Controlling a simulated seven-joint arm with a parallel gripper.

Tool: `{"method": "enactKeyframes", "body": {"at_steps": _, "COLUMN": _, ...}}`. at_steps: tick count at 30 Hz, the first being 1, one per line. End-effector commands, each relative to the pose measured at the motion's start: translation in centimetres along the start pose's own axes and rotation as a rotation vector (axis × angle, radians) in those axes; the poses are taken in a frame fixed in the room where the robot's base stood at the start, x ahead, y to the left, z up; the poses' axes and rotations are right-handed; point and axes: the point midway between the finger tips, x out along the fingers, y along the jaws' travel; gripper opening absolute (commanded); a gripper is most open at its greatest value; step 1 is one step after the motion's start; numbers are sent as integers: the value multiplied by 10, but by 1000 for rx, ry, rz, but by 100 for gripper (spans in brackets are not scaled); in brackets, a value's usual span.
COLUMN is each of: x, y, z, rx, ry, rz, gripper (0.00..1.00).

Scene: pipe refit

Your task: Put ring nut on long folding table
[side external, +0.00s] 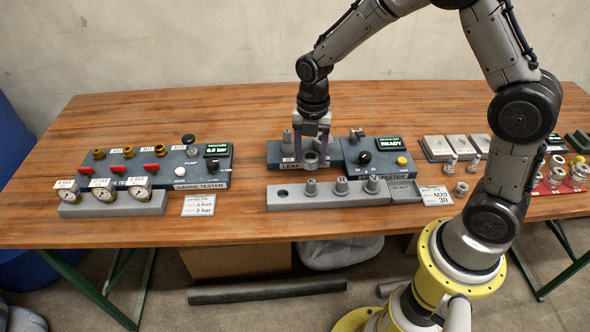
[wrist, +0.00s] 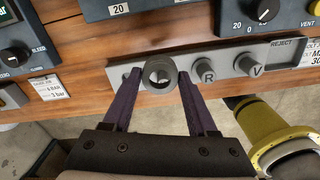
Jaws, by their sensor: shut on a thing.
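My gripper (side external: 311,150) is shut on a grey ring nut (side external: 311,160), held upright with its opening facing up. In the wrist view the ring nut (wrist: 160,74) sits between the two purple fingertips (wrist: 159,80), and its dark bore shows. In the side view it is in front of the leak tester (side external: 280,155), just behind the grey rack; whether it touches anything below cannot be told. The long folding table (side external: 250,112) is a brown wooden top that bears all the equipment.
The grey rack (side external: 295,197) holds several upright knobbed plugs. The gauge tester (side external: 205,165) with gauges stands left. Another small ring part (side external: 461,188) lies right, near fittings and a white-topped block (side external: 437,147). Bare wood lies between the testers and behind them.

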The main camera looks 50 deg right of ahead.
Motion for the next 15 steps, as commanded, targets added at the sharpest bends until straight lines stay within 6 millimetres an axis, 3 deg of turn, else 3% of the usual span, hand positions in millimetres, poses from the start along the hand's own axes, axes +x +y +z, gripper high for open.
{"method": "enactKeyframes", "body": {"at_steps": 6, "x": 39, "y": 26, "z": 15, "rx": 0, "ry": 2, "rz": -4, "gripper": 0}}
{"method": "enactKeyframes", "body": {"at_steps": 15, "x": 57, "y": 40, "z": 23, "rx": 1, "ry": 1, "rz": -1, "gripper": 0}}
